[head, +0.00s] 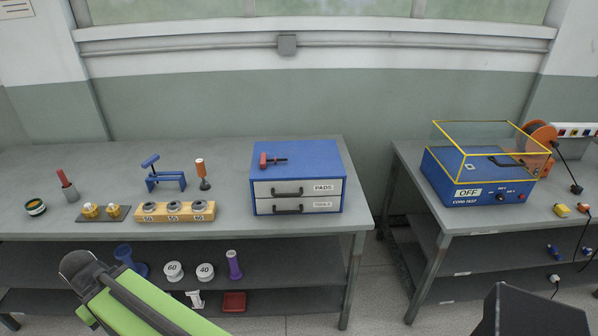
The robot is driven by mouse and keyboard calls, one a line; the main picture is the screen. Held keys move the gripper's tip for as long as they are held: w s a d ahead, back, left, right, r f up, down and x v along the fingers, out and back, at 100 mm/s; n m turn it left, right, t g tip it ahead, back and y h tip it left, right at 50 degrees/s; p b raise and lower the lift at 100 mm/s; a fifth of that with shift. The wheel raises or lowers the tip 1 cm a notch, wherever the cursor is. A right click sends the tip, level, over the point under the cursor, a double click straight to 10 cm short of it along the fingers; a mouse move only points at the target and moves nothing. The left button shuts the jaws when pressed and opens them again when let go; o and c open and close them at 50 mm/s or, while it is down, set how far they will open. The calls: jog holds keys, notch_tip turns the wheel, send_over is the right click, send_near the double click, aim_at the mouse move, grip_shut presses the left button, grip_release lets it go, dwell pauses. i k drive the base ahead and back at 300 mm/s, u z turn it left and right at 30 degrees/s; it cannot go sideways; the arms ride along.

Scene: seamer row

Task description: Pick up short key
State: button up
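A small tool with a red handle and a short dark shaft (268,160) lies on top of the blue drawer cabinet (330,172); it looks like the short key, though I see no label on it. Its shaft points right. The cabinet stands at the right end of the left workbench, with two shut drawers marked PADS and TOOLS. My green arm crosses the bottom left of the head view, well apart from the cabinet.
A wooden block (176,211) with grey rings, a blue stand (165,180), an orange-handled tool (201,172) and a red-topped cylinder (66,184) stand left of the cabinet. A blue unit marked OFF (480,180) sits on the right bench. A floor gap separates the benches.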

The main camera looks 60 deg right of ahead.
aim_at(263, 161)
jog(key=z, duration=0.45)
jog(key=k, duration=0.25)
jog(key=u, duration=2.25)
jog(key=i, duration=1.65)
jog(key=z, duration=4.3)
jog(key=i, duration=1.1)
jog(key=u, duration=0.05)
